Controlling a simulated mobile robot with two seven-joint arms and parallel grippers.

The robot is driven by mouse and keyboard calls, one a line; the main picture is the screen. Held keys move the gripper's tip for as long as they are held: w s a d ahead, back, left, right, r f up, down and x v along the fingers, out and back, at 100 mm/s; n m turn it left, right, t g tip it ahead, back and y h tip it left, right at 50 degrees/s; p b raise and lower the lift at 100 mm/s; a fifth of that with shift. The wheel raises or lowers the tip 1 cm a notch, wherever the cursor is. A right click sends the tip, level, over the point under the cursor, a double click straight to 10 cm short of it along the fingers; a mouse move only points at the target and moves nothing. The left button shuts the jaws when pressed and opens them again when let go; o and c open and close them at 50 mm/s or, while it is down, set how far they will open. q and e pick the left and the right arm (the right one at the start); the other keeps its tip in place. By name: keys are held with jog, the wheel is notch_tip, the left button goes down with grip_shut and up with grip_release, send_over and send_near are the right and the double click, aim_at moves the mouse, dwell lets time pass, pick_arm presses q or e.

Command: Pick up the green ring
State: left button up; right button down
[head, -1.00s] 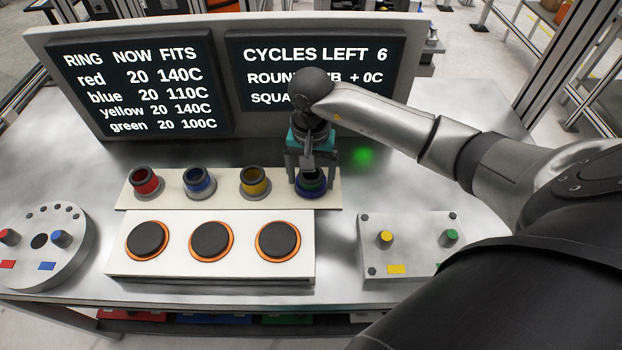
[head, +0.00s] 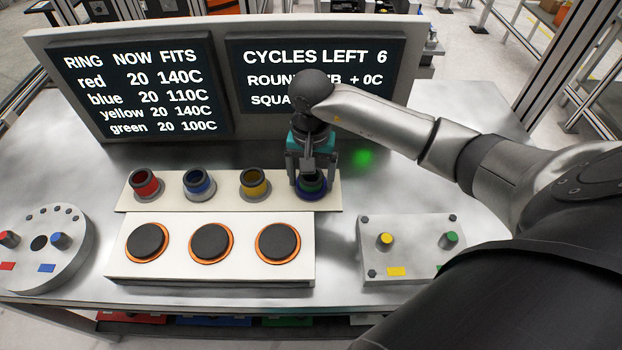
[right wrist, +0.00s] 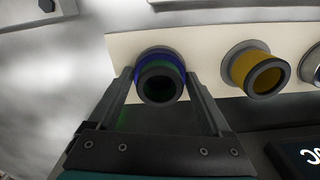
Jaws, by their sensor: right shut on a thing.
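The green ring (head: 312,188) sits at the right end of the pale strip behind the heating plates. It is a short dark-rimmed collar with green inside and a blue-violet band around its base. In the right wrist view the green ring (right wrist: 160,68) is between the two fingers, its dark opening facing the camera. My right gripper (head: 310,182) points down over it from behind and is shut on it, one finger on each side. The ring still appears to be at its place on the strip; its underside is hidden. My left gripper is not in view.
Red (head: 144,183), blue (head: 199,184) and yellow (head: 254,184) rings stand left on the same strip (head: 228,198). In front is a white block (head: 180,268) with three dark round plates. A round fixture (head: 75,262) is left, a peg plate (head: 412,262) right, and screens (head: 140,90) behind.

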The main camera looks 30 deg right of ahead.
jog(key=shift+r, duration=0.15)
notch_tip(320, 180, up, 23)
jog(key=p, duration=0.4)
dwell(0.5)
